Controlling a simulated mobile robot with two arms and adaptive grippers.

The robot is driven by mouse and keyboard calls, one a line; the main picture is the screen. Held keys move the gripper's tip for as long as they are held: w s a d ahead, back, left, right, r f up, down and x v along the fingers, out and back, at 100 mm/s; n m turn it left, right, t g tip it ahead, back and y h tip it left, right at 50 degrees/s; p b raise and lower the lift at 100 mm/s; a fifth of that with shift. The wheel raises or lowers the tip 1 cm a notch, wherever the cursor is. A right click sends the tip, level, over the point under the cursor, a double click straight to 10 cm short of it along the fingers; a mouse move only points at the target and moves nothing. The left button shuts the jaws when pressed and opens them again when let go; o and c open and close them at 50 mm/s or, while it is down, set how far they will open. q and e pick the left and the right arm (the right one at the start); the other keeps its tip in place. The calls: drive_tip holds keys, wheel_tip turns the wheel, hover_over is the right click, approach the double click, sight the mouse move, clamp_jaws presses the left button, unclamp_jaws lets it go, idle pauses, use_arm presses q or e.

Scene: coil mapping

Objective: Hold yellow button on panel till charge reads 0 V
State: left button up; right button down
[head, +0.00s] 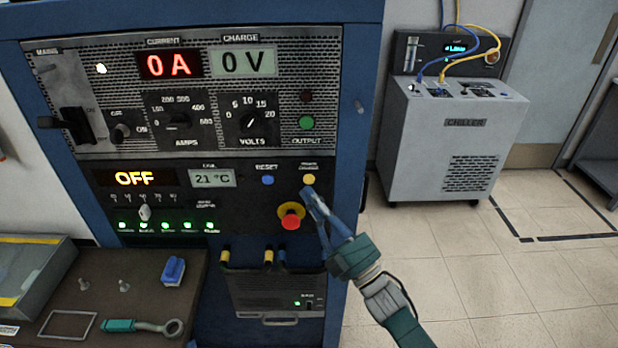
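The yellow button (309,180) is on the lower panel, at its upper right, beside the blue reset button (267,180). The charge display (243,63) at the top reads 0 V. My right gripper (312,195) points up at the panel from the lower right, its tips just below the yellow button. The button is not covered, and I cannot tell whether the tips touch it. The fingers look close together, but whether they are shut is unclear. My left gripper is not in view.
A red emergency knob (291,221) on a yellow ring sits just left of my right fingers. The current display (169,65) reads 0 A. A bench (185,312) with a wrench (145,327) is at lower left. A chiller (440,150) stands at right, with open floor before it.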

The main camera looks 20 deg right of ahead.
drive_tip(key=s, duration=0.1)
drive_tip(key=s+a+p, duration=0.1)
drive_tip(key=s, duration=0.1)
drive_tip(key=shift+s, duration=0.25)
